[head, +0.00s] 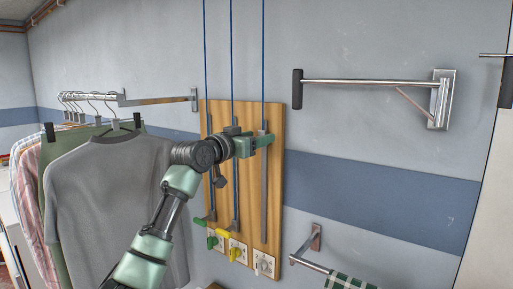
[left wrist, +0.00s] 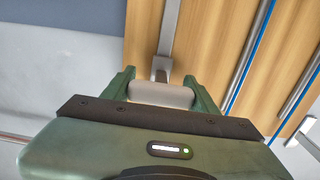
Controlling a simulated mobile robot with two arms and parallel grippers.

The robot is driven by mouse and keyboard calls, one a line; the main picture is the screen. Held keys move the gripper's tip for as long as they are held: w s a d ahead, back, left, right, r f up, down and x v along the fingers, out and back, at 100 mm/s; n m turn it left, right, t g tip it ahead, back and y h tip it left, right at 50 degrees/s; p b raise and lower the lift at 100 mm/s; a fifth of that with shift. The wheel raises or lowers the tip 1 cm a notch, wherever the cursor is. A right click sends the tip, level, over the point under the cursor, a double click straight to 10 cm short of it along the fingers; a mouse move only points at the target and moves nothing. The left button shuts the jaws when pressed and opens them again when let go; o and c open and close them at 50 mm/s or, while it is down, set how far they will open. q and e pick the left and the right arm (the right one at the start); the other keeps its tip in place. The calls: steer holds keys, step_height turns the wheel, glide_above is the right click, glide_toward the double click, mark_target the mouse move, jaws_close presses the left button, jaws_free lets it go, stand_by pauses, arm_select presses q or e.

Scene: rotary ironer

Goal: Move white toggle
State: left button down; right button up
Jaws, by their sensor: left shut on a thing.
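The white toggle (left wrist: 160,94) is a pale rounded bar between my left gripper's two green fingers in the left wrist view. It joins a grey stem on a metal track. My left gripper (head: 262,141) is shut on it near the top of the rightmost track (head: 264,195) on the wooden board (head: 283,120). In the head view the gripper hides most or all of the toggle. A green toggle (head: 200,221) and a yellow toggle (head: 223,232) sit low on the other two tracks. My right gripper is not in view.
Green (head: 212,243), yellow (head: 237,254) and pale (head: 264,265) knobs sit along the board's bottom. Clothes including a grey shirt (head: 105,200) hang at left. A metal wall bar (head: 365,81) juts out at right, with a lower bar (head: 310,265) beneath.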

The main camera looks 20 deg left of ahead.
arm_select(q)
steer(key=shift+a+r, duration=0.1)
steer(key=shift+r, duration=0.8)
steer(key=shift+s+r, duration=0.1)
steer(key=shift+c, duration=2.2)
jaws_free()
steer(key=shift+f, duration=0.2)
steer(key=shift+f, duration=0.1)
